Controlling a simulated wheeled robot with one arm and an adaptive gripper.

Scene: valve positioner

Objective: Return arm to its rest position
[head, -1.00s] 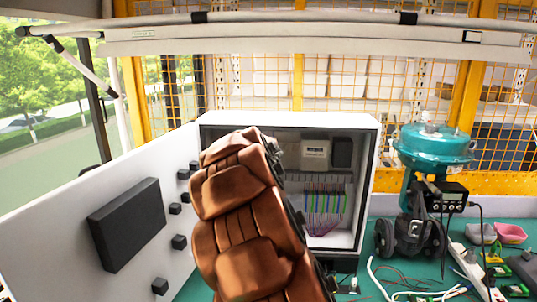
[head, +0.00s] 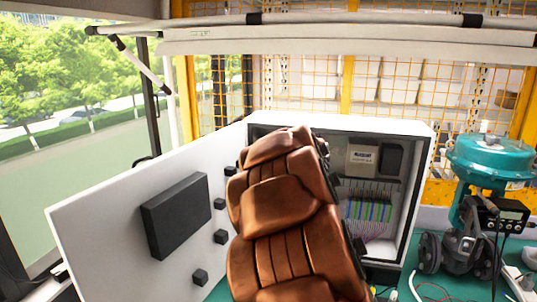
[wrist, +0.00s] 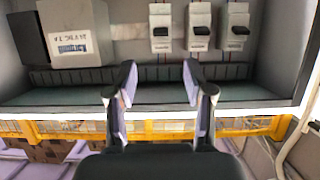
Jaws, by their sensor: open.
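My gripper (wrist: 160,82) is open and empty in the wrist view, its two fingers well apart. It faces the inside of an open white cabinet (head: 375,128), with breakers (wrist: 199,28) and a meter box (wrist: 75,30) beyond the fingertips. No contact with them shows. A large brown padded form (head: 285,215) fills the middle of the head view and covers part of the cabinet. My gripper does not show in the head view.
The cabinet's white door (head: 110,225) stands open to the left, with a black box (head: 175,215) on it. A teal valve actuator (head: 490,158) and a black device (head: 465,245) stand on the green bench at the right. A wire mesh (head: 310,85) is behind.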

